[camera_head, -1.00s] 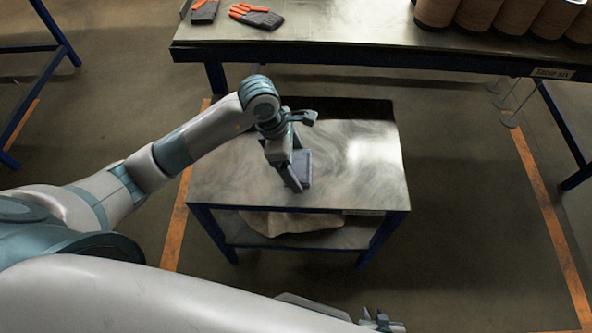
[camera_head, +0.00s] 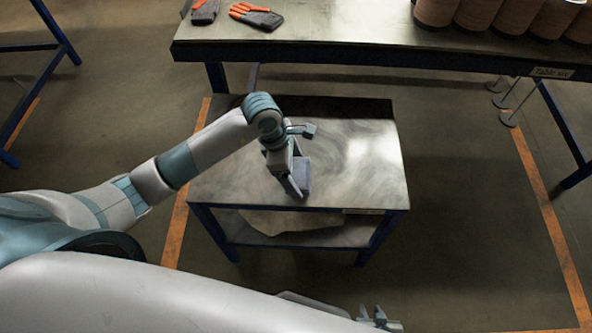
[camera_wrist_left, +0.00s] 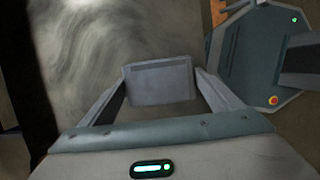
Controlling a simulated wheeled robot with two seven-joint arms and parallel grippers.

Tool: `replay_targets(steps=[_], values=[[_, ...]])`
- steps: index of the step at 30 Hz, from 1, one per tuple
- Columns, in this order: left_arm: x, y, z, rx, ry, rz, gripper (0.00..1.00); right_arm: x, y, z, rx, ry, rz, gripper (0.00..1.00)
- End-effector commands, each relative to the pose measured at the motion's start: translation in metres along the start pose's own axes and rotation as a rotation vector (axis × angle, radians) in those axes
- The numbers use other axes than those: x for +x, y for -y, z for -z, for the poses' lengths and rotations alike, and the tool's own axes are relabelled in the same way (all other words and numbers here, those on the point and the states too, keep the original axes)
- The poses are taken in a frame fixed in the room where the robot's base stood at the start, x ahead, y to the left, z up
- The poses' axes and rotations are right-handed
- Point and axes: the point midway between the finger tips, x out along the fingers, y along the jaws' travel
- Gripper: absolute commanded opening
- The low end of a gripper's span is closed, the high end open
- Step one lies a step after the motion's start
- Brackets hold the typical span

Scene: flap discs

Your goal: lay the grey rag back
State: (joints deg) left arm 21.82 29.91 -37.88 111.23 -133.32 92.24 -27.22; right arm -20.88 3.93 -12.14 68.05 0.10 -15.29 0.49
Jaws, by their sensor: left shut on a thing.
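The grey rag (camera_head: 303,176) looks like a small folded grey pad. It is between the fingers of my left gripper (camera_head: 294,180), over the metal top of the small blue-framed table (camera_head: 365,165). In the left wrist view the rag (camera_wrist_left: 160,82) sits flat between both fingertips, and the left gripper (camera_wrist_left: 160,88) is shut on it. I cannot tell whether the rag touches the tabletop. My right gripper (camera_head: 380,319) is low at the bottom edge, away from the table; its finger gap is unclear.
Pale swirling smears mark the tabletop, which is otherwise clear. A pale, crumpled-looking thing (camera_head: 290,222) lies on the lower shelf. A long bench (camera_head: 360,40) behind holds orange-and-grey gloves (camera_head: 257,15) and several brown cylinders (camera_head: 490,14).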

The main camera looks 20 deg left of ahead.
Motion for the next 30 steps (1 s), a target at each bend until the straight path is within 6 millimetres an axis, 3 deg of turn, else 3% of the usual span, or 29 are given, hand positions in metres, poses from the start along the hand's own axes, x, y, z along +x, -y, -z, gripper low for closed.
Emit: replay_targets(steps=[3, 17, 30], values=[[0.000, 0.000, 0.000, 0.000, 0.000, 0.000, 1.00, 0.000, -0.002, 0.003, 0.002, 0.000, -0.002, 0.31], [-0.007, -0.001, 0.000, 0.000, 0.000, -0.002, 1.00, -0.001, -0.002, 0.004, 0.000, -0.018, -0.002, 0.31], [-0.079, -0.001, 0.000, 0.003, 0.000, -0.004, 1.00, 0.004, -0.009, -0.007, 0.008, 0.054, -0.011, 0.31]])
